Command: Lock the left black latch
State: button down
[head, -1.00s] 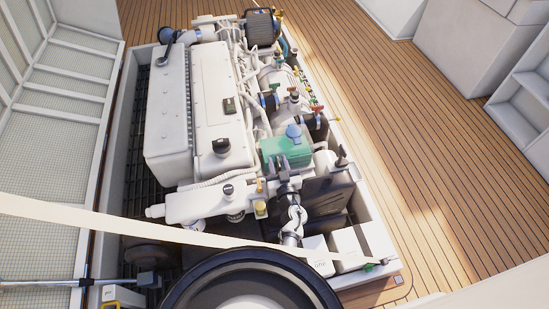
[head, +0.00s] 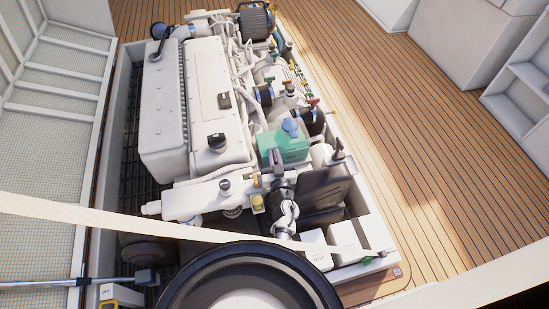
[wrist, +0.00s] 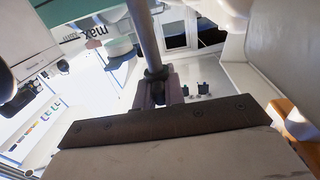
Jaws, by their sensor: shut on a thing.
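In the wrist view my gripper (wrist: 158,95) shows as two dark purplish fingers ahead of a brown plate. It is shut on a dark fitting (wrist: 156,74) at the end of a grey rod (wrist: 143,30). I cannot tell whether this fitting is the left black latch. Two small black fittings (wrist: 194,89) stand side by side on a pale surface beyond the fingers; their locked state is too small to tell. In the head view the fingertips and their contact are not clear among the engine parts.
A white engine (head: 210,90) fills the open hatch, with black knobs (head: 216,142) and a green box (head: 283,146). White boxes (head: 346,238) stand at the hatch's near right corner. A mesh panel (head: 48,130) rises at left. The wooden deck (head: 400,100) is clear at right.

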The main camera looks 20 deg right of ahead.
jog(key=shift+r+m+h, duration=0.1)
jog(key=shift+m+h, duration=0.2)
jog(key=shift+h, duration=0.2)
jog(key=c, duration=1.5)
grip_release()
notch_tip(320, 180, up, 20)
jog(key=p, duration=1.5)
